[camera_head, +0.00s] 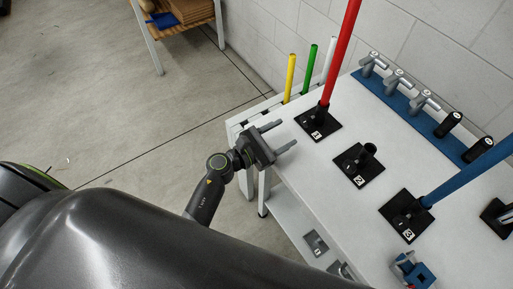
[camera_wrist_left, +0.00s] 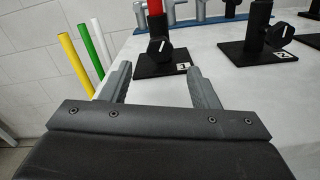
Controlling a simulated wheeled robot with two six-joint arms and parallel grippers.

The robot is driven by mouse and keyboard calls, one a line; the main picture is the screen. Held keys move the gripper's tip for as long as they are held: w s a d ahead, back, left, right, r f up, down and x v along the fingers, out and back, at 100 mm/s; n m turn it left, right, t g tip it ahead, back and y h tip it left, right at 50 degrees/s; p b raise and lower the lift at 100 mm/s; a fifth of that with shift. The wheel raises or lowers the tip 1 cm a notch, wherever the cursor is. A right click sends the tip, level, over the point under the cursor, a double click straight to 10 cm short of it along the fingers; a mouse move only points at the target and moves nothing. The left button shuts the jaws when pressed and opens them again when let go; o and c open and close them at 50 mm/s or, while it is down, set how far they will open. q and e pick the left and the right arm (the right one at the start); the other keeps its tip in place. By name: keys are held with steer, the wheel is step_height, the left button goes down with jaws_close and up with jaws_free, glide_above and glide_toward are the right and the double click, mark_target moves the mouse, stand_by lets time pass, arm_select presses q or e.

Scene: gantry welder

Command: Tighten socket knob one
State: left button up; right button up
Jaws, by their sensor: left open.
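Socket one is a black square base (camera_head: 318,124) on the white table, with a red pole (camera_head: 342,50) standing in it. Its black knob (camera_wrist_left: 160,48), marked with a white line, faces my left wrist camera. The knob is small and hard to make out in the head view. My left gripper (camera_head: 288,132) is open and empty, at the table's left edge, with its fingers pointing towards socket one. In the left wrist view the fingertips (camera_wrist_left: 159,68) lie to either side of the knob, short of it and apart from it. My right gripper is not in view.
Socket two (camera_head: 358,165) is empty. Socket three (camera_head: 406,215) holds a slanting blue pole (camera_head: 465,172). Yellow (camera_head: 290,78), green (camera_head: 309,69) and white (camera_head: 329,60) poles stand behind the table. Grey fittings (camera_head: 397,78) sit on a blue strip along the back.

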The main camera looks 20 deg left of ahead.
arm_select(q)
steer(key=b+v, duration=0.1)
steer(key=v, duration=0.7)
steer(key=shift+s+b, duration=0.2)
steer(key=shift+b, duration=0.2)
steer(key=shift+a, duration=0.2)
